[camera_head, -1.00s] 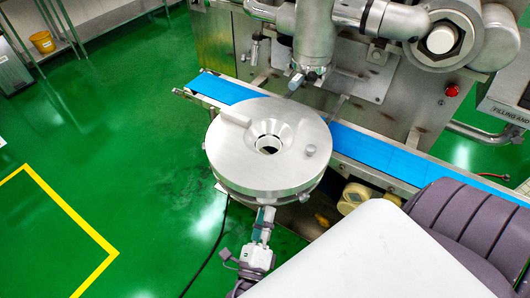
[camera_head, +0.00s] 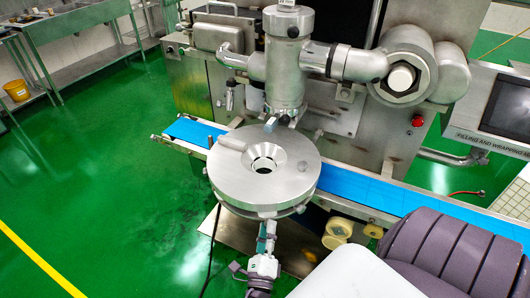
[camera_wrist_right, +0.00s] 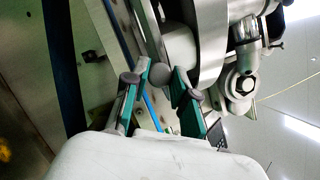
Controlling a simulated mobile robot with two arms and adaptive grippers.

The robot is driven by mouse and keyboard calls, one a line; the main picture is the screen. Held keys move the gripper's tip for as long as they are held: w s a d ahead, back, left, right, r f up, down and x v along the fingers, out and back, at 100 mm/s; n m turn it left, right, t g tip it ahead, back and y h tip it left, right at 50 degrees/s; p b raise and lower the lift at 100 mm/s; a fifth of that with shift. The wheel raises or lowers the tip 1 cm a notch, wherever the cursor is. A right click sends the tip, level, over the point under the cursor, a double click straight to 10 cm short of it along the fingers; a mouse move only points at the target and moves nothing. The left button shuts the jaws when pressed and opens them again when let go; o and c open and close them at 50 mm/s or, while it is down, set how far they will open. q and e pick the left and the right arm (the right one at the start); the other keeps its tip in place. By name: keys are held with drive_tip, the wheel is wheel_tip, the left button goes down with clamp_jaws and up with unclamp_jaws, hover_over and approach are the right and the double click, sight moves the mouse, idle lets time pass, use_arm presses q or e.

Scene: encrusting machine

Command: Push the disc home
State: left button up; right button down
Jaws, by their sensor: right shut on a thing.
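The disc (camera_head: 235,177) is a thick round metal plate with a funnel-shaped hole in its middle. It lies level in front of the machine, over the near edge of the blue belt, below and nearer to me than the upright metal nozzle column (camera_head: 285,75). My right gripper (camera_head: 268,232) is at the disc's near rim. In the right wrist view its two green-sided fingers (camera_wrist_right: 161,84) are on either side of a round grey knob (camera_wrist_right: 160,75), shut on it. What lies under the disc is mostly hidden. My left gripper is not in view.
The blue conveyor belt (camera_head: 365,184) runs behind the disc to the right. The steel machine (camera_head: 330,115) stands behind it, with a screen panel (camera_head: 507,104) at right. Pale rollers (camera_head: 338,230) sit below the belt. Green floor at left is free.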

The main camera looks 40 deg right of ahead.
drive_tip(key=c, duration=0.9)
unclamp_jaws()
drive_tip(key=v, duration=1.2)
drive_tip(key=shift+a, duration=0.1)
